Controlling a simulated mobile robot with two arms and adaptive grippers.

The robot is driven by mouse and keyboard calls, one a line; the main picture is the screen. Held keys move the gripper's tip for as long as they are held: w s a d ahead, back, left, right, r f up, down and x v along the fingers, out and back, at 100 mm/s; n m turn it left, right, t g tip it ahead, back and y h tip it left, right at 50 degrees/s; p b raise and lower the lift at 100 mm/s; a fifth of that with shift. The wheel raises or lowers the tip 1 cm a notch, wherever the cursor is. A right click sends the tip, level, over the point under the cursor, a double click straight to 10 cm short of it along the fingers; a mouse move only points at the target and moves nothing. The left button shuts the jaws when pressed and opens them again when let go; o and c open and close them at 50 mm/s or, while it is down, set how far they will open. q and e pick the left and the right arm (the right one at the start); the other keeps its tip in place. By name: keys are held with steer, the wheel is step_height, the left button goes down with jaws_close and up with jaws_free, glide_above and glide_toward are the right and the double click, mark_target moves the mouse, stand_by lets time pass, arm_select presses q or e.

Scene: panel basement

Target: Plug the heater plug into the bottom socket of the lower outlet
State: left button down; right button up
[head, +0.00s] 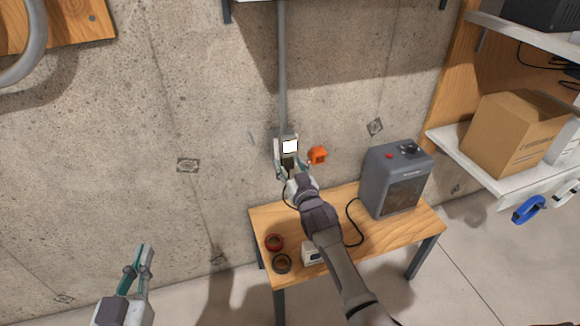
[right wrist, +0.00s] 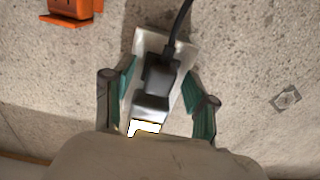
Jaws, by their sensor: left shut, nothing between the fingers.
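The outlet (head: 287,137) is a small grey box on the concrete wall at the lower end of a conduit, with a bright white patch on its front. The black heater plug (right wrist: 160,75) is against the outlet's lower part; I cannot tell how deep it sits. Its cord runs away from it. My right gripper (right wrist: 160,92) is open, its green fingers on both sides of the plug with visible gaps. The right gripper and arm partly cover the plug in the head view. The grey heater (head: 397,180) stands on the wooden table. My left gripper (head: 146,247) is shut and empty, away from the wall outlet.
An orange fixture (head: 317,155) is on the wall just right of the outlet. The wooden table (head: 415,226) holds two tape rolls (head: 275,242) and a small white box (head: 312,254). A shelf with a cardboard box (head: 510,130) is at right.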

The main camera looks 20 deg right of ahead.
steer(key=s, duration=1.2)
steer(key=shift+d, duration=0.2)
